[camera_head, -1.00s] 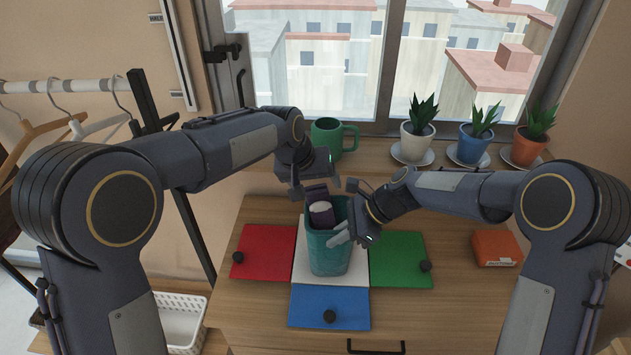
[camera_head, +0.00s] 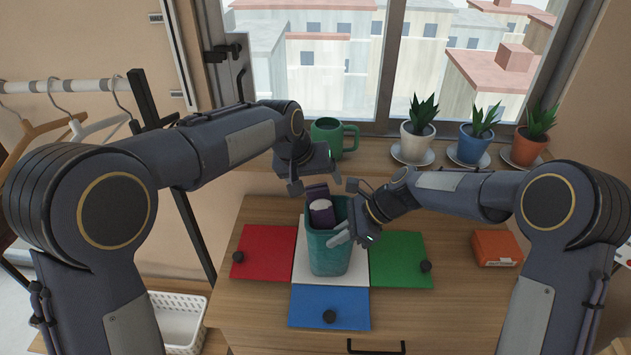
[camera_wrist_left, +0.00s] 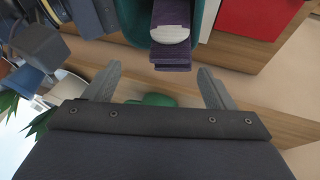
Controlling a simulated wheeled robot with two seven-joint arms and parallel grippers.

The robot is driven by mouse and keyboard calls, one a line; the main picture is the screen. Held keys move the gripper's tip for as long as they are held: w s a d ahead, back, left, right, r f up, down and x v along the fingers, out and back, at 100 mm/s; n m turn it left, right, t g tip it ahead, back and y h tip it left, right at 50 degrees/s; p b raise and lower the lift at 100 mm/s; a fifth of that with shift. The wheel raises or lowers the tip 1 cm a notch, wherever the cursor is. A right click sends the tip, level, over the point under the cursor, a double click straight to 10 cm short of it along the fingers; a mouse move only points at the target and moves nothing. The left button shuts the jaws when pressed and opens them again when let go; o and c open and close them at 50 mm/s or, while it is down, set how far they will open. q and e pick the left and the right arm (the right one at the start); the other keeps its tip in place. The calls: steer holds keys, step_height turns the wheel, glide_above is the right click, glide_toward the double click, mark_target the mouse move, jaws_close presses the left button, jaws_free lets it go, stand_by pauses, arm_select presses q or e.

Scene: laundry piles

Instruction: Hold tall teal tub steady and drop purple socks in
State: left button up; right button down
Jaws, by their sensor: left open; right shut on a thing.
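The tall teal tub (camera_head: 328,258) stands upright on the white centre panel of the wooden cabinet top. The purple socks (camera_head: 319,207), with a white patch, sit in the tub's mouth with their upper end at or above the rim. They also show in the left wrist view (camera_wrist_left: 172,35), beyond the fingertips. My left gripper (camera_head: 318,185) is open and empty, above and behind the tub, apart from the socks. It also shows in the left wrist view (camera_wrist_left: 158,80). My right gripper (camera_head: 349,228) is shut on the tub's right rim. The tub hides the lower part of the socks.
Red (camera_head: 263,252), green (camera_head: 401,259) and blue (camera_head: 329,307) panels with dark knobs surround the white panel. A green mug (camera_head: 328,137) and several potted plants stand on the sill behind. An orange box (camera_head: 496,248) lies to the right. A white basket (camera_head: 178,322) is at lower left.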

arm_select(q)
steer(key=w+d+r+v, duration=0.1)
steer(key=v, duration=0.7)
stand_by(0.5)
steer(key=shift+w, duration=0.2)
stand_by(0.6)
arm_select(e)
steer(key=c, duration=1.5)
jaws_free()
steer(key=shift+d, duration=0.1)
